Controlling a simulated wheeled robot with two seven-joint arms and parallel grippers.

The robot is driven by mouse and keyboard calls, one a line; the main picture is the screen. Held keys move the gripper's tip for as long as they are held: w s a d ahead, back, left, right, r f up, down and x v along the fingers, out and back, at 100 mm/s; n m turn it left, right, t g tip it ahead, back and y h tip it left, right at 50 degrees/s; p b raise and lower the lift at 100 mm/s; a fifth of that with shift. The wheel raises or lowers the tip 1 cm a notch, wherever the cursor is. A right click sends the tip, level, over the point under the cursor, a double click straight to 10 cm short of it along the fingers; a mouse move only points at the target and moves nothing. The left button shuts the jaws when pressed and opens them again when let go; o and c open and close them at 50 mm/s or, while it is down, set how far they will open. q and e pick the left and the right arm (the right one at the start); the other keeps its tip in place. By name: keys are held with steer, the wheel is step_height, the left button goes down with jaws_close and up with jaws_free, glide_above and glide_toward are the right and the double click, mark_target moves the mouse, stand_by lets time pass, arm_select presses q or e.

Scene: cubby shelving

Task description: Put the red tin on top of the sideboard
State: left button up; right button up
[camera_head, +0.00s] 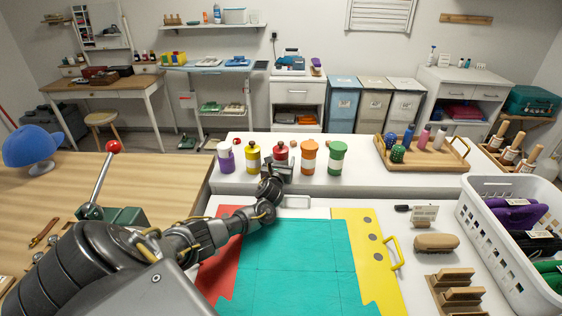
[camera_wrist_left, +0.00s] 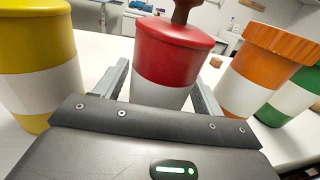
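The red tin (camera_head: 280,152) has a white band and a dark brown knob. It stands upright on a white raised ledge (camera_head: 370,183), between a yellow tin (camera_head: 253,155) and an orange tin (camera_head: 309,157). My left gripper (camera_head: 277,170) is at the tin's near side. In the left wrist view the red tin (camera_wrist_left: 172,60) stands between the two fingers, which look open around it with a slim gap on the left. Its far side is hidden. Which furniture is the sideboard is unclear; a white drawer cabinet (camera_head: 298,92) stands by the back wall. My right gripper is not in view.
A purple tin (camera_head: 226,157) and a green tin (camera_head: 338,158) complete the row. A wooden tray of bottles (camera_head: 462,151) sits to its right. A white basket (camera_head: 500,232) is at the right. A white cabinet (camera_head: 478,77) with things on top stands back right.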

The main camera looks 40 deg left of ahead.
arm_select(q)
steer(key=shift+s+d+r+p, duration=0.1)
steer(key=shift+s+r+p, duration=0.05)
steer(key=shift+r+p, duration=0.25)
steer(key=p+v, duration=1)
steer(key=v, duration=0.1)
steer(key=shift+s+d+f, duration=0.15)
steer(key=shift+s+d, duration=0.05)
steer(key=shift+s, duration=0.1)
steer(key=shift+f, duration=0.1)
